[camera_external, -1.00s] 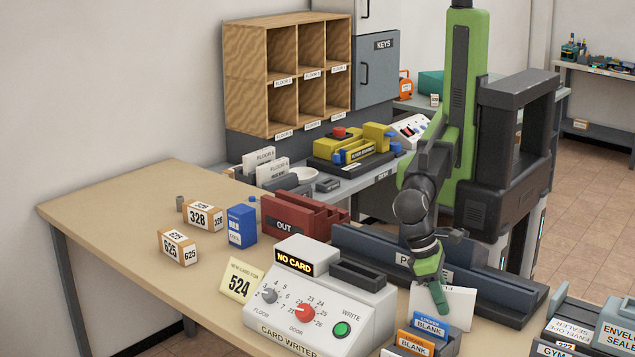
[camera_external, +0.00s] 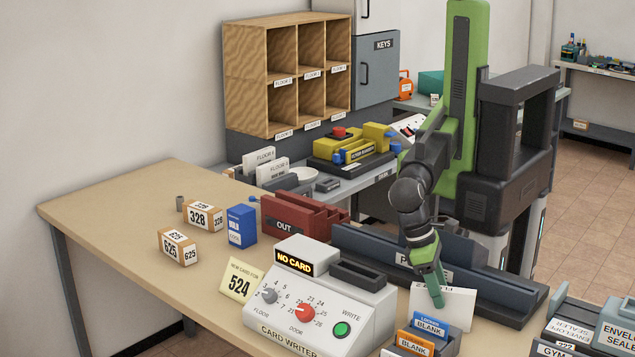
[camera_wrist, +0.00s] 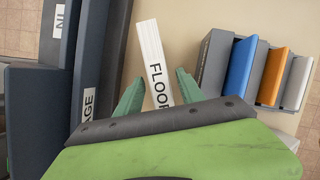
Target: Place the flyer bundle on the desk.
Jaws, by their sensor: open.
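A white flyer bundle (camera_external: 457,306), its edge marked "FLOOR", stands upright on the tan table near the right front. In the wrist view the bundle (camera_wrist: 153,55) lies between the two green fingers. My gripper (camera_external: 438,300) points down at the bundle; its fingers (camera_wrist: 157,82) are open, one on each side of it. Whether they touch it cannot be told. The grey desk (camera_external: 352,186), with a label on its edge that seems to read "DESK", stands behind the tan table, below the wooden pigeonholes.
The desk bears two white "FLOOR" bundles (camera_external: 265,167), a yellow machine (camera_external: 350,150) and a white dish (camera_external: 299,173). The dark blue trough (camera_external: 500,297) is close behind my gripper. The card writer (camera_external: 320,308) and the blank card holder (camera_external: 437,342) stand close by.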

